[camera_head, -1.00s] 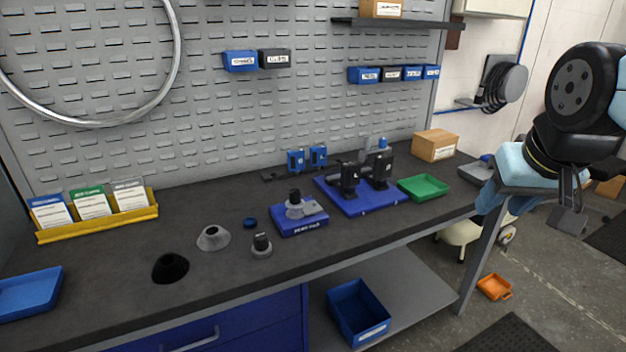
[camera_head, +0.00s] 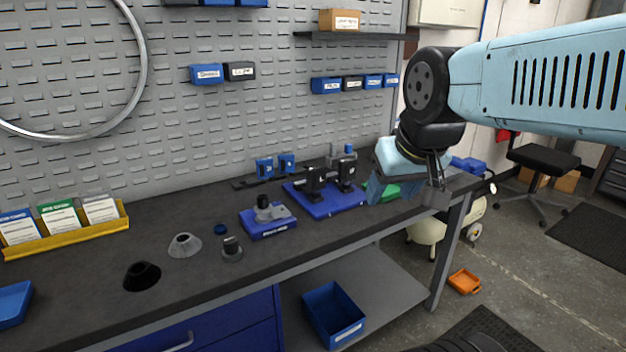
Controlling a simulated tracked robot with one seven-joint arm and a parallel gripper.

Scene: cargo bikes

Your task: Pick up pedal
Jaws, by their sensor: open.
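No part is plainly recognisable as a pedal at this size. Two black blocky parts stand upright on a blue base plate (camera_head: 325,208) at the middle right of the bench; the left one (camera_head: 315,180) and the right one (camera_head: 346,173) look alike. A smaller blue block (camera_head: 262,230) with a grey and black part (camera_head: 268,210) on it sits to their left; its label is too small to read. My gripper (camera_head: 436,196) points down near the bench's right front edge, to the right of these parts and apart from them. It is open, with nothing seen in it.
The dark bench top (camera_head: 200,270) also holds a black cone (camera_head: 142,276), a grey cone (camera_head: 185,245), a blue cap (camera_head: 221,229) and a grey knob (camera_head: 232,250). A yellow card rack (camera_head: 70,235) stands at left.

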